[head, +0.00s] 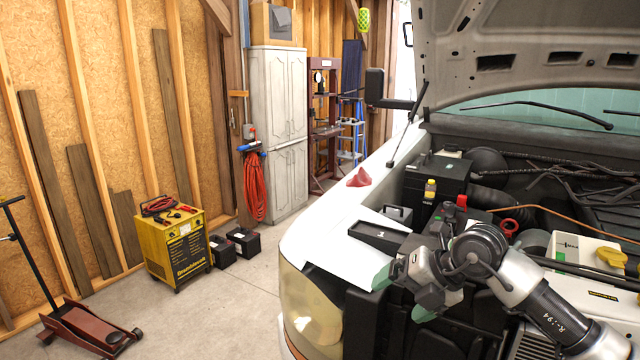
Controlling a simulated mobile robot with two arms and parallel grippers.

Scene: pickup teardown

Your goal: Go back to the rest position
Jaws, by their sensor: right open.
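My right gripper (402,295) reaches in from the lower right over the front corner of the white pickup (335,235). Its two green-tipped fingers stand apart, and nothing shows between them. It is beside the inner edge of the fender, near the large headlight (318,310). Whether the fingertips touch the truck I cannot tell. My left gripper is not in view.
The raised hood (535,30) hangs above the engine bay. A yellow charger (176,247) and a red floor jack (88,325) stand on the open floor at left.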

